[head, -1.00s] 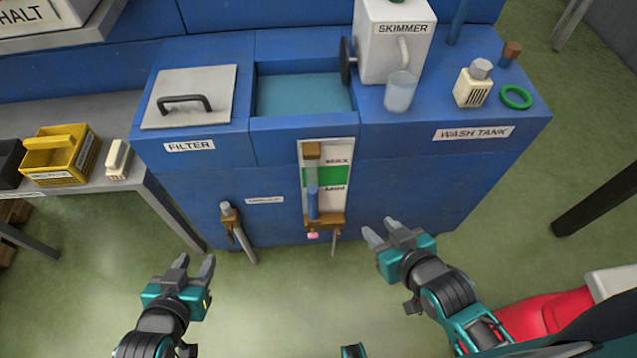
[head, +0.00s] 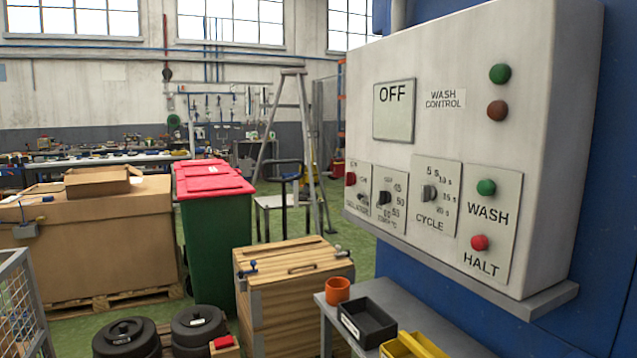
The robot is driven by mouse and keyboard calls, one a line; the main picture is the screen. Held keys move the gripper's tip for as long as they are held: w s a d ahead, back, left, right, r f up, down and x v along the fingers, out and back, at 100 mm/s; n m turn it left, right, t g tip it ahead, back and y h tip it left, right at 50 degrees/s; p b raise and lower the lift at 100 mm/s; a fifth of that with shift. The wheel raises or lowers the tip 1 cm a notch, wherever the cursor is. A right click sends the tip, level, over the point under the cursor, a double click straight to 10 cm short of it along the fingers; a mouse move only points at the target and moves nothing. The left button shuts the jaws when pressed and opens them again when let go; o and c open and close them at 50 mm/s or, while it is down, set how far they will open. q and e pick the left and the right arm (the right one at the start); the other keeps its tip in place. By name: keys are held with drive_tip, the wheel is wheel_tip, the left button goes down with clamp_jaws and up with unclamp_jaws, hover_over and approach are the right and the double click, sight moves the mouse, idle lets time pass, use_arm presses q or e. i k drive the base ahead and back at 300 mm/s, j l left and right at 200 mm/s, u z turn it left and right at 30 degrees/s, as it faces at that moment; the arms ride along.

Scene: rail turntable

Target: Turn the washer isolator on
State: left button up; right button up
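The white wash control box (head: 440,150) is on the right, on the blue machine side. At its lower left is a small plate whose lettering seems to read isolator (head: 357,207), with a red part (head: 350,179) at its left edge. The plate is seen at a steep angle, so I cannot tell its setting. A display plate (head: 394,97) above reads OFF. Neither of my grippers is in this view.
The box also has a temperature knob (head: 384,198), a cycle knob (head: 429,193), a green wash button (head: 486,187) and a red halt button (head: 479,242). Below are a grey shelf (head: 330,312), an orange cup (head: 337,290), a black tray (head: 367,322) and a yellow tray (head: 415,346).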

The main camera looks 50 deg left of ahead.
sight(350, 178)
drive_tip(key=u, duration=1.5)
drive_tip(key=i+j+z, duration=0.15)
drive_tip(key=i+j, duration=0.95)
drive_tip(key=i+j+z, duration=0.15)
drive_tip(key=i+j, duration=1)
drive_tip(key=j, duration=0.1)
